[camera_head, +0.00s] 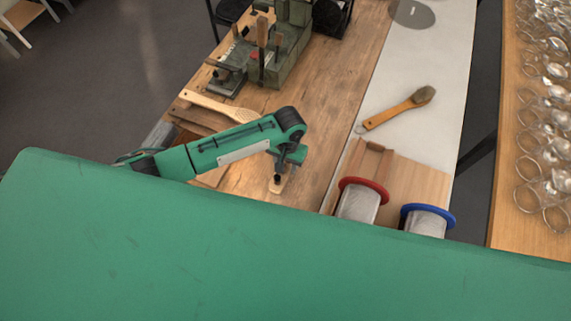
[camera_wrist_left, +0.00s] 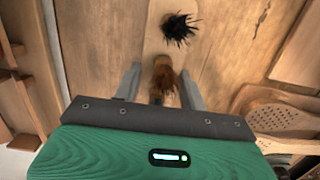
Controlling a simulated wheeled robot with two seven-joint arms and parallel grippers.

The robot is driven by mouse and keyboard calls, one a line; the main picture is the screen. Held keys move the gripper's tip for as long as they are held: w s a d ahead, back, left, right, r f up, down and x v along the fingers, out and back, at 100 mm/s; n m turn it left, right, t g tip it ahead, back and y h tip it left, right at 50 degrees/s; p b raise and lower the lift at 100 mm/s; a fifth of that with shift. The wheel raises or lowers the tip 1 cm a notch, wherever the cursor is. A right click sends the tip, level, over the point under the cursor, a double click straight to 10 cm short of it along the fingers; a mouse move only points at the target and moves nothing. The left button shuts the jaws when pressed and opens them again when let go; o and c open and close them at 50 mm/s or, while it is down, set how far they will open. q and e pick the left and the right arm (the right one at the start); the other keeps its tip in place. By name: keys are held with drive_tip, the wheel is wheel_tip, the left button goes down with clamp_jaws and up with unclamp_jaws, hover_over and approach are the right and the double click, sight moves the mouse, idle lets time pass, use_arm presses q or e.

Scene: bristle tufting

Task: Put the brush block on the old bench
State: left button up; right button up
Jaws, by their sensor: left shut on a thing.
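The brush block (camera_head: 284,184) is a small pale wooden piece with a dark spot, over the brown plank top of the old bench (camera_head: 335,95). In the left wrist view the block (camera_wrist_left: 156,38) is a pale strip with a black bristle tuft (camera_wrist_left: 180,28) and a brown clump between my fingers. My left gripper (camera_head: 284,166) points down and is shut on the block's near end; its fingers (camera_wrist_left: 160,88) stand on both sides. Whether the block touches the bench top (camera_wrist_left: 95,40) I cannot tell. My right gripper is not in view.
A green machine (camera_head: 275,60) stands at the bench's back. Bare planks lie right of the gripper.

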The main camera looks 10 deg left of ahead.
use_arm(q)
drive_tip(key=shift+f, duration=0.9)
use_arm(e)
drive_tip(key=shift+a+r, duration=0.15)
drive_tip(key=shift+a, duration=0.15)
use_arm(q)
drive_tip(key=shift+f, duration=0.15)
drive_tip(key=o, duration=1)
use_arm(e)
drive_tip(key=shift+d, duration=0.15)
use_arm(q)
drive_tip(key=shift+r, duration=0.25)
drive_tip(key=r, duration=0.3)
drive_tip(key=w+r+b, duration=0.1)
drive_tip(key=r, duration=0.3)
drive_tip(key=r+b, duration=0.1)
drive_tip(key=r, duration=0.2)
drive_tip(key=shift+w+d+r, duration=0.15)
drive_tip(key=shift+d+r, duration=0.05)
drive_tip(key=shift+r, duration=0.7)
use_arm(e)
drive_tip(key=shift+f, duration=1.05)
use_arm(q)
drive_tip(key=shift+f, duration=0.1)
